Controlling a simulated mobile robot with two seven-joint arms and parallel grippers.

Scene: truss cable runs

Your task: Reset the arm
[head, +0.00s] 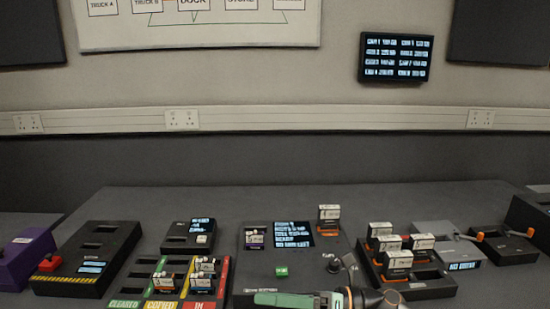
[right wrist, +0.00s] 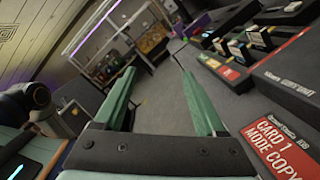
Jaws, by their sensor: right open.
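My right gripper (head: 268,298) shows at the bottom edge of the head view, in front of the middle console (head: 310,262), with its arm coming in from the right. In the right wrist view its two green fingers (right wrist: 158,85) stand wide apart with nothing between them. Beyond them are grey floor and distant furniture, seen tilted. My left gripper is in neither view.
A dark table (head: 240,199) holds a rack of cards (head: 425,290), a sorting tray with coloured labels (head: 160,304), a black slotted box (head: 95,250) and a purple box (head: 20,255). An upright card (head: 328,218) stands on the console. A red label (right wrist: 285,150) shows at right wrist.

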